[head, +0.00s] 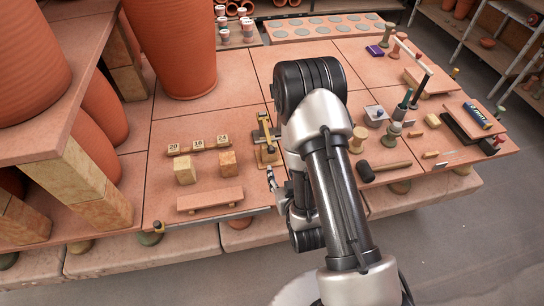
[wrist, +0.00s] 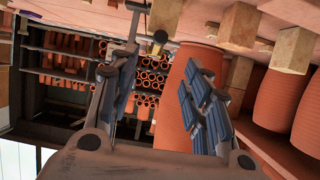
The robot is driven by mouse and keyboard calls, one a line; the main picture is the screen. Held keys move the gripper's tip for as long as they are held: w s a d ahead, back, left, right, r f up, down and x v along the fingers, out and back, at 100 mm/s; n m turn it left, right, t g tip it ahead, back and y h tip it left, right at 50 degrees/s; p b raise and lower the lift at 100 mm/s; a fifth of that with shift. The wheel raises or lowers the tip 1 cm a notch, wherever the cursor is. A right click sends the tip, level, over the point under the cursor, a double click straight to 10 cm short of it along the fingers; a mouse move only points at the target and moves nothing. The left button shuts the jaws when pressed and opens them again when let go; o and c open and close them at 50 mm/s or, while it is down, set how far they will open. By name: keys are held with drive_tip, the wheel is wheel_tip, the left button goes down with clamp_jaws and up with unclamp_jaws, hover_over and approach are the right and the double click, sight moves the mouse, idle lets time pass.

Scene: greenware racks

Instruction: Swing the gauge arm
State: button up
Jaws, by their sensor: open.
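A small brass-coloured gauge (head: 267,148) with an upright post and a dark crosspiece stands on the terracotta table, just left of my arm in the head view. Which part of it is the swinging arm is too small to tell. My gripper (head: 276,182) is in front of the gauge, near the table's front edge, and partly hidden by my own arm. In the wrist view my gripper (wrist: 162,72) is open, its two blue-padded fingers wide apart with nothing held between them. A dark bar with a small plate (wrist: 136,8) shows beyond the left fingertip; I cannot tell what it belongs to.
Number blocks (head: 198,146), two wooden blocks (head: 228,162) and a raised tile (head: 210,199) stand left of the gauge. A large pot (head: 175,50) stands behind. A mallet (head: 380,171) and small tools lie to the right. Bare tile lies between the pot and the gauge.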

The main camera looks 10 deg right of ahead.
sight(272, 151)
drive_tip(key=b+x, duration=0.5)
drive_tip(key=x, duration=1)
drive_tip(key=shift+s, duration=0.1)
clamp_jaws()
